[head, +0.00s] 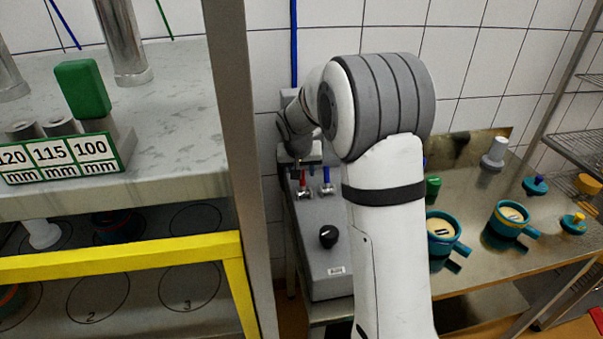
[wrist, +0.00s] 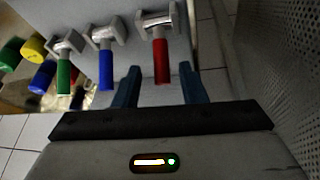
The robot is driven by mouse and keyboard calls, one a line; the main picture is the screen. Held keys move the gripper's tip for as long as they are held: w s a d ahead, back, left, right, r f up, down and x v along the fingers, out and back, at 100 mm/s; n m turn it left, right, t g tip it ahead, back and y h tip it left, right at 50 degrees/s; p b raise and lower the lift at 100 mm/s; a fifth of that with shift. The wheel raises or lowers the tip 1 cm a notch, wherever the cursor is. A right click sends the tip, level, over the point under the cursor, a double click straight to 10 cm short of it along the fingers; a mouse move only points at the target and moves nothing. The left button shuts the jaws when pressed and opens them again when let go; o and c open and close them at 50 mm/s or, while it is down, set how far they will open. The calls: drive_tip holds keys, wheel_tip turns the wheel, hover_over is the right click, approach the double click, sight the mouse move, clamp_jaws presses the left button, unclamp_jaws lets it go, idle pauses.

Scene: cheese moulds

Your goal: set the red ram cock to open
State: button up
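The red ram cock (wrist: 161,62) has a red handle on a metal body, fixed to a grey box. In the wrist view its handle points down the picture, toward my gripper (wrist: 160,84). The two dark blue fingers are open, one either side of the handle's line, with a gap to each side. I cannot tell how deep the handle sits between them. In the head view the red cock (head: 304,191) shows on the grey box (head: 328,278), just below my gripper (head: 300,160), whose fingers are hard to make out there.
A blue cock (wrist: 106,70) and a green cock (wrist: 64,74) stand left of the red one in the wrist view. A black knob (head: 328,236) is on the box. A steel post (head: 240,150) stands close left; blue moulds (head: 508,219) are on the right table.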

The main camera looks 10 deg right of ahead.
sight(302, 181)
drive_tip(key=shift+x, duration=1.55)
drive_tip(key=shift+a, duration=0.15)
drive_tip(key=shift+c, duration=0.4)
clamp_jaws()
